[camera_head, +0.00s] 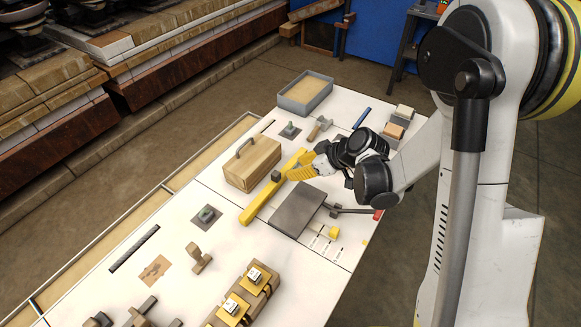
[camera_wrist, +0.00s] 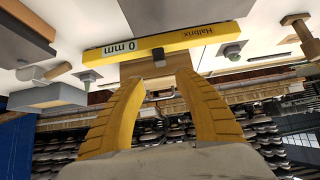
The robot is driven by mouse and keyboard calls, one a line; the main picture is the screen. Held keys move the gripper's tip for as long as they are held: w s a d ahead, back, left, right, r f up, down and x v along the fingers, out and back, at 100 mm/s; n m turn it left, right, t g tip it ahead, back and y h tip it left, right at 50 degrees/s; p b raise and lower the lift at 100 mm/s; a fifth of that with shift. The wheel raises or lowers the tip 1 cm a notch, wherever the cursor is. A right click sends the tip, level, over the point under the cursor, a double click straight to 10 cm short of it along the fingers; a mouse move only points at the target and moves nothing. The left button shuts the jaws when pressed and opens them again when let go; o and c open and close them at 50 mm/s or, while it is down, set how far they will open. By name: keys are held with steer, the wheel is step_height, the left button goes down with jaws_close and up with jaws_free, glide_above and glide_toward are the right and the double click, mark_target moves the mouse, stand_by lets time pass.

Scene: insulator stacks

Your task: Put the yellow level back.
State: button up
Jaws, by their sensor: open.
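The yellow level (camera_head: 258,203) is a long bar lying on the white table between the wooden box and a flat grey plate. A small dark block (camera_head: 276,176) sits at its middle. In the wrist view the level (camera_wrist: 190,38) carries "0 mm" and "Halbrix" lettering, and the block (camera_wrist: 158,54) projects from its side. My gripper (camera_head: 293,172) is beside the level, on the side toward my arm. Its yellow fingers are open and empty in the wrist view (camera_wrist: 156,80), with the block just beyond and between the tips. I cannot tell whether they touch it.
The wooden box (camera_head: 253,163) with a handle stands left of the level. The grey plate (camera_head: 298,209) lies close on the right. A grey tray (camera_head: 288,103) stands at the far end. Small fixtures and a wooden block with yellow plates (camera_head: 237,303) occupy the near table.

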steer(key=s+d+r+m+h, duration=0.3)
steer(key=s+d+r+m, duration=0.2)
steer(key=s+r, duration=0.4)
steer(key=s+d+r+m+t+h, duration=0.1)
steer(key=s+d+r+m+h, duration=0.3)
steer(key=s+r, duration=0.5)
steer(key=s+d+m, duration=0.1)
steer(key=s+d, duration=0.1)
steer(key=s, duration=0.2)
steer(key=shift+s+d+t, duration=0.15)
steer(key=shift+d+t, duration=0.15)
steer(key=shift+d, duration=0.1)
